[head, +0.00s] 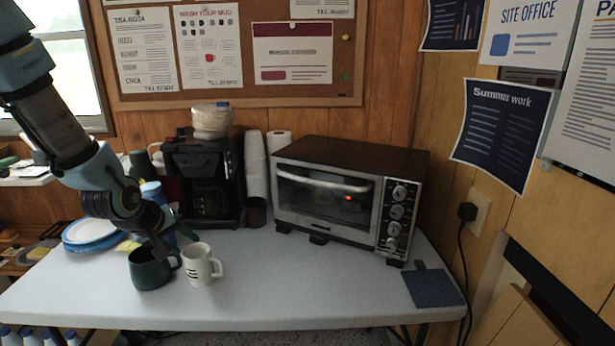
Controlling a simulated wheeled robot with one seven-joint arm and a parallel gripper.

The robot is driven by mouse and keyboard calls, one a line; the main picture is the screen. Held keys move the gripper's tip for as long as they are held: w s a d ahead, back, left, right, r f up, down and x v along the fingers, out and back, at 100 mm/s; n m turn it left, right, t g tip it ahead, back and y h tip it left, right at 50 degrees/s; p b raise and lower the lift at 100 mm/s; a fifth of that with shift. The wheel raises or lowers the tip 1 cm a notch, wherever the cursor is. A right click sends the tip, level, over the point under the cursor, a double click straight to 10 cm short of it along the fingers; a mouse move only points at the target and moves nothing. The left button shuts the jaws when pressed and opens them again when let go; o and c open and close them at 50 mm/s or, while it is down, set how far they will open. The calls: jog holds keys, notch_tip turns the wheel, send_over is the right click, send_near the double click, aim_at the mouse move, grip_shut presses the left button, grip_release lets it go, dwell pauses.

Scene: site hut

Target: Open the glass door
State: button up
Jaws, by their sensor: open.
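The glass door (318,207) is the front of a toaster oven (360,156) on the white table. It looks shut, and its pale bar handle (322,182) runs across near its top edge. A small orange glow shows behind the glass. My gripper (166,246) is at the left, low over the table by the mugs, well to the left of the oven. It is open and apart from the door. Its fingertips are small and partly dark against the green mug, so whether they touch a mug is hard to tell.
A dark green mug (148,270) and a white mug (199,265) stand just below my gripper. A coffee maker (205,175) and stacked cups (255,165) stand left of the oven. Blue-rimmed plates (90,232) lie at left. The table (300,290) is clear before the oven.

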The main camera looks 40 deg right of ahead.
jog(key=s+d+r+n+g+h+p, duration=0.1)
jog(key=d+h, duration=0.2)
jog(key=d, duration=0.4)
jog(key=s+d+r+h, duration=0.1)
jog(key=s+d+h, duration=0.1)
jog(key=d, duration=0.4)
jog(key=n+g+h+p, duration=0.1)
jog(key=n+h, duration=0.2)
jog(key=h, duration=0.2)
send_near(311, 183)
jog(key=p+x, duration=0.3)
jog(key=x, duration=0.6)
jog(key=shift+d, duration=0.4)
jog(key=shift+d+f, duration=0.15)
jog(key=shift+d, duration=0.35)
grip_shut()
